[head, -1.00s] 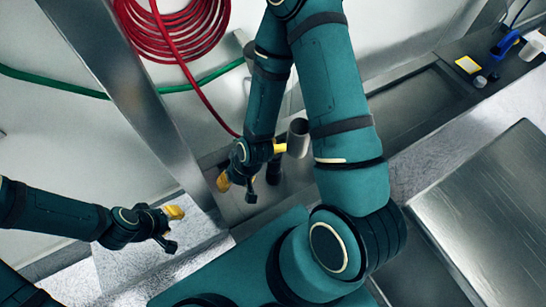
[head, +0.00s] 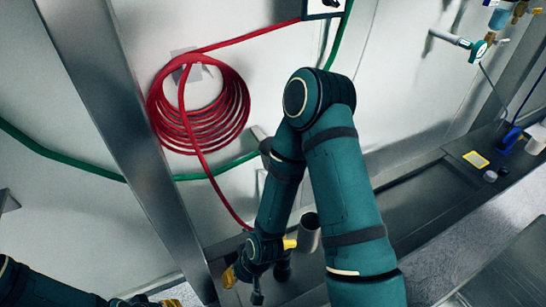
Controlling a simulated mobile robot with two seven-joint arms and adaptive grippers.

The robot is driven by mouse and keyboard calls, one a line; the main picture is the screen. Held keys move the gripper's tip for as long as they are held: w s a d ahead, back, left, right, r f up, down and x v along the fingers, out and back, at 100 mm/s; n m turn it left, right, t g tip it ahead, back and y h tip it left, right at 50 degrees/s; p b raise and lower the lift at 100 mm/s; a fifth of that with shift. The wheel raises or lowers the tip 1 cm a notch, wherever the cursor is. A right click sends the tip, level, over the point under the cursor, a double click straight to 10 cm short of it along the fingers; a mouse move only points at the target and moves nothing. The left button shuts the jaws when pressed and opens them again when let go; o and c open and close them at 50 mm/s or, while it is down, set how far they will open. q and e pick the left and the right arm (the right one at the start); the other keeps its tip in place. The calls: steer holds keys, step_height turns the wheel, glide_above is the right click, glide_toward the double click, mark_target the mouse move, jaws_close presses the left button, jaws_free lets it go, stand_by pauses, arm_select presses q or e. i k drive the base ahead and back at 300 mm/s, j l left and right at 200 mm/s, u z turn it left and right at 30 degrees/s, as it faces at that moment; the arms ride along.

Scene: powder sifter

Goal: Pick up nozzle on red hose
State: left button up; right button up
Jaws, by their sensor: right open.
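The red hose (head: 205,165) hangs coiled on the wall, and its free end runs down to my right gripper (head: 243,287). The hose's lower end passes behind the gripper's wrist, so I cannot make out the nozzle. The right gripper is open, low over the dark ledge at the wall's foot, with its fingers pointing down. A dark upright shape (head: 282,269) shows just right of it; I cannot tell what it is. My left gripper (head: 165,303) is mostly cut off at the bottom edge, and its fingers are not clear.
A grey cylindrical cup (head: 309,236) stands close to the right of the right gripper. A metal post (head: 128,130) rises at left. A green hose (head: 70,160) crosses the wall. A yellow-edged item (head: 476,159) and small containers lie on the ledge at far right.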

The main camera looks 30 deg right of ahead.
mark_target(282, 268)
steer(key=k+z, duration=0.15)
steer(key=k, duration=0.75)
steer(key=k+z, duration=0.1)
steer(key=z, duration=1.55)
